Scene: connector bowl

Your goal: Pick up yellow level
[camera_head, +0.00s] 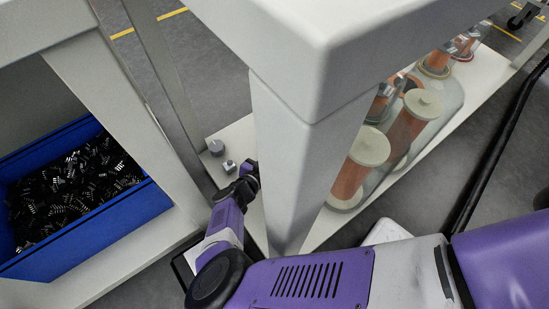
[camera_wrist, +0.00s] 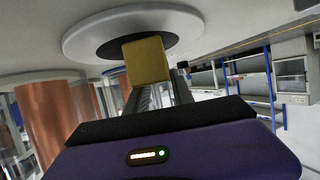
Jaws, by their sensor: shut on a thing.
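The yellow level (camera_wrist: 147,60) shows in the wrist view as a small yellow block at the ends of my fingers. My gripper (camera_wrist: 155,86) is shut on it, with the fingers reaching up to the block from below in the picture. Behind the block is a round white disc with a dark centre (camera_wrist: 88,42); I cannot tell whether the block touches it. In the head view my arm reaches in behind a white table leg. My fingertips and the yellow level are hidden there.
A white table leg (camera_head: 290,160) and tabletop (camera_head: 330,40) stand close to my arm. Copper-coloured spools (camera_head: 350,182) in clear jars stand on the low shelf to the right. A blue bin (camera_head: 120,215) of dark connectors sits at left. Small grey pieces (camera_head: 216,147) lie near my wrist.

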